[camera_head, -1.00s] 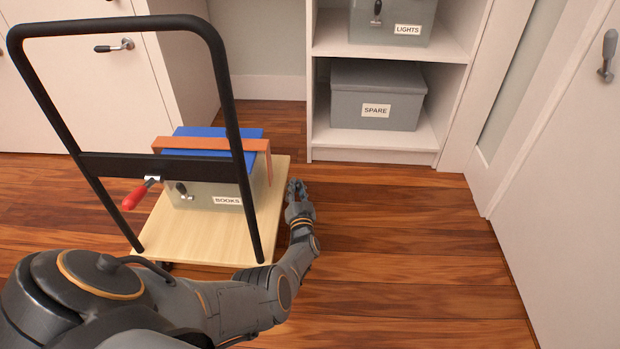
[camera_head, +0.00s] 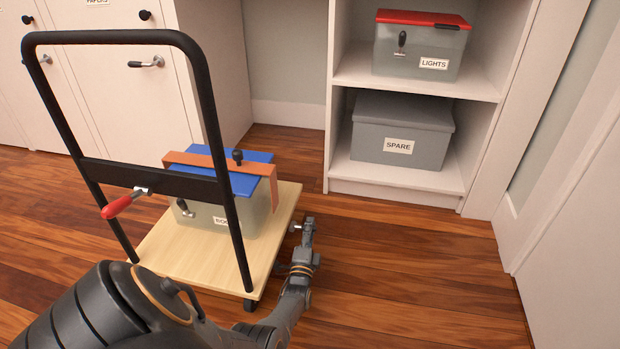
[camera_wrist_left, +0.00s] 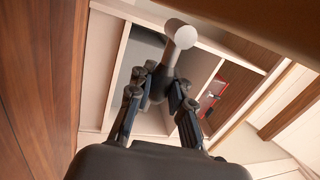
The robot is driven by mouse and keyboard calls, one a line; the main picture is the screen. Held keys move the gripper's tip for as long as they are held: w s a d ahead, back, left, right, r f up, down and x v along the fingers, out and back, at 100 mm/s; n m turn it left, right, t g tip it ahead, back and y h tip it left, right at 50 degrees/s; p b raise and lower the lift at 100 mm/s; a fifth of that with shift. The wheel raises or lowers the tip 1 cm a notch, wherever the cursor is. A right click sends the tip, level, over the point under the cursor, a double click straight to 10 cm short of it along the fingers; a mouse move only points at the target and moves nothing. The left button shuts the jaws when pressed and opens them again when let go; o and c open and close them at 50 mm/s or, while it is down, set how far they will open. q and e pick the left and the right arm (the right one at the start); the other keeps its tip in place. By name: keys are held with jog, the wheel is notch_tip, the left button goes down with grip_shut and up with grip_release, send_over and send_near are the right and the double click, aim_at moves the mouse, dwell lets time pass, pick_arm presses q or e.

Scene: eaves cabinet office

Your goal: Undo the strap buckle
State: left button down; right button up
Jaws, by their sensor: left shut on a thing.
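A clear box (camera_head: 257,212) with a blue lid (camera_head: 250,182) stands on a flatbed trolley (camera_head: 175,250). An orange strap (camera_head: 200,160) runs over the lid and down the box's right side. My left gripper (camera_head: 306,226) is low beside the trolley's right edge, to the right of the strap's hanging end. I cannot tell whether that knob belongs to the buckle. My right gripper is out of view.
The trolley's black push frame (camera_head: 150,180), with a red-handled lever (camera_head: 122,204), stands between me and the box. A white shelf (camera_head: 395,182) holds the SPARE box (camera_head: 402,120) and the red-lidded LIGHTS box (camera_head: 418,48). Floor to the right is open.

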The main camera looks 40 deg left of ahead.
pick_arm(q)
jog(key=shift+s+d+f+m+t+h+b, duration=0.15)
jog(key=shift+f+m+b, duration=0.3)
jog(key=shift+m, duration=0.45)
jog(key=shift+f+m+t+h+b, duration=0.15)
jog(key=shift+f+m+h+b, duration=0.25)
jog(key=shift+m, duration=0.5)
jog(key=shift+f, duration=0.15)
jog(key=c, duration=1.2)
grip_release()
